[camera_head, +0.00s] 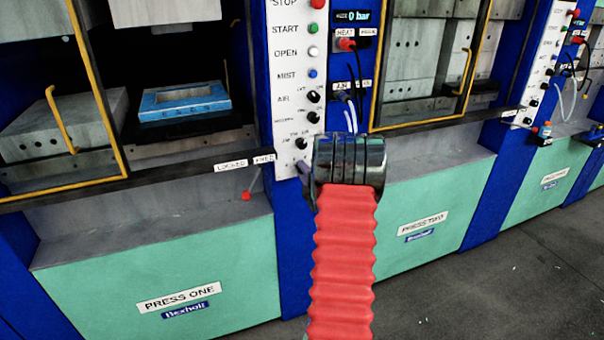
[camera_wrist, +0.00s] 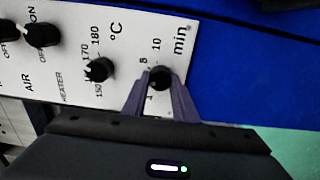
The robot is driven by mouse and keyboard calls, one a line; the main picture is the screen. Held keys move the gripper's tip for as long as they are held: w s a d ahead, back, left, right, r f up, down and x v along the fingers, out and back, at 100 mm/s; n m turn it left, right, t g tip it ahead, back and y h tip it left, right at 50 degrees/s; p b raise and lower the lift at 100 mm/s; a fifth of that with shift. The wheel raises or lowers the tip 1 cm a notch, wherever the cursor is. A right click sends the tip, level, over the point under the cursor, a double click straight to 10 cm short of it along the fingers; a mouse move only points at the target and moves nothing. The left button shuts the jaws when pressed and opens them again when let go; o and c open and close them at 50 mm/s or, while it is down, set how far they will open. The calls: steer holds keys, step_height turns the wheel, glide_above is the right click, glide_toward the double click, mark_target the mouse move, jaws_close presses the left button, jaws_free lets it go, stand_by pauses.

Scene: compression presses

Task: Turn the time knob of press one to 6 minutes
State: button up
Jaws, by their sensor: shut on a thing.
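The time knob (camera_wrist: 160,81) is a small black round knob on the white panel, beside the "min" label, with the marks 4, 8 and 10 around it in the wrist view. My gripper (camera_wrist: 160,76) has its two purple-grey fingers on either side of this knob and is shut on it. The knob's pointer and the 6 mark cannot be made out. In the head view, my wrist covers the lower end of press one's control panel (camera_head: 290,70), and the time knob is hidden there. Press one's front (camera_head: 180,262) carries its name plate.
The temperature knob (camera_wrist: 98,70) sits close to the left of the time knob in the wrist view. Press one's red-tipped lever (camera_head: 246,196) stands left of my wrist. Press two (camera_head: 425,195) is to the right.

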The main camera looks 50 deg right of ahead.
steer(key=o, duration=0.7)
steer(key=shift+w+a+f, duration=0.2)
steer(key=shift+a, duration=0.05)
steer(key=o, duration=0.3)
steer(key=shift+s+d+r, duration=0.1)
steer(key=shift+d, duration=0.05)
steer(key=shift+o, duration=0.2)
steer(key=shift+s, duration=0.1)
steer(key=v, duration=1.3)
steer(key=shift+s+a, duration=0.2)
steer(key=shift+s, duration=0.05)
